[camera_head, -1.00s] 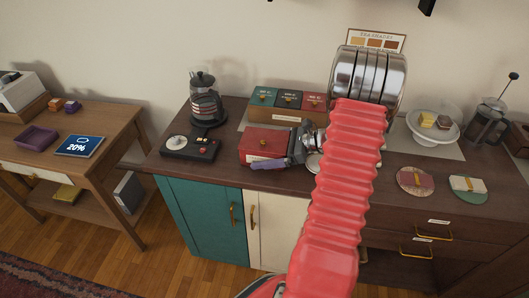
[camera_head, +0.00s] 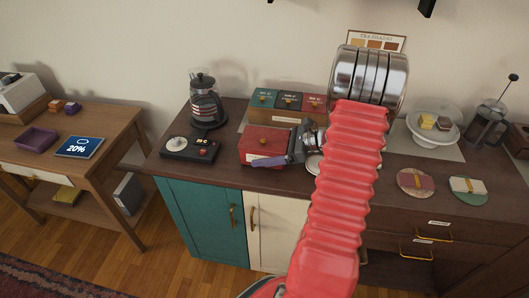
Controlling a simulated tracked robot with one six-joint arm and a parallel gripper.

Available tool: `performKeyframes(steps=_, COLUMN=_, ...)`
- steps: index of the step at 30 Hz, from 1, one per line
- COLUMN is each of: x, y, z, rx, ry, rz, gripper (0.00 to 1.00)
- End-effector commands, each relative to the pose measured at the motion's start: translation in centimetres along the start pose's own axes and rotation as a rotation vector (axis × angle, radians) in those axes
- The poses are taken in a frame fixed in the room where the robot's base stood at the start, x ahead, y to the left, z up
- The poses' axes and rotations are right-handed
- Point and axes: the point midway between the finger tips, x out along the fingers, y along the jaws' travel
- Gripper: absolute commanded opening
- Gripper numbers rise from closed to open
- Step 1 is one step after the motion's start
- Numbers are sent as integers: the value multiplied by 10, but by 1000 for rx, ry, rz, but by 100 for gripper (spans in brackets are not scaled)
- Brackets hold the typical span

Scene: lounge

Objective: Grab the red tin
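My gripper (camera_head: 265,161) reaches in from the right, low at the front of the larger red tin. One purple finger lies across the lower front of that tin. I cannot make out the other finger, or whether they touch the tin. My red ribbed arm hides the counter to the right.
A black device with a round dial (camera_head: 188,148) and a French press (camera_head: 205,101) stand left of the tin. A cake stand (camera_head: 434,131) and two coasters (camera_head: 415,182) are right of my arm. A side table (camera_head: 112,121) stands apart at the left.

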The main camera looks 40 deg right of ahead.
Motion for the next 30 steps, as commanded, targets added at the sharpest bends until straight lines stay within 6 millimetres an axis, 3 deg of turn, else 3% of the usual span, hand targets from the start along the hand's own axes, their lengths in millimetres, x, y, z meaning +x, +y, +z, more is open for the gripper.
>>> performKeyframes(steps=15, x=-29, y=0, z=73, rx=-4, ry=-1, rz=1, gripper=58)
performKeyframes(steps=20, x=-33, y=0, z=83, rx=-1, ry=-1, rz=1, gripper=58)
performKeyframes(steps=30, x=-34, y=0, z=83, rx=-1, ry=-1, rz=1, gripper=58)
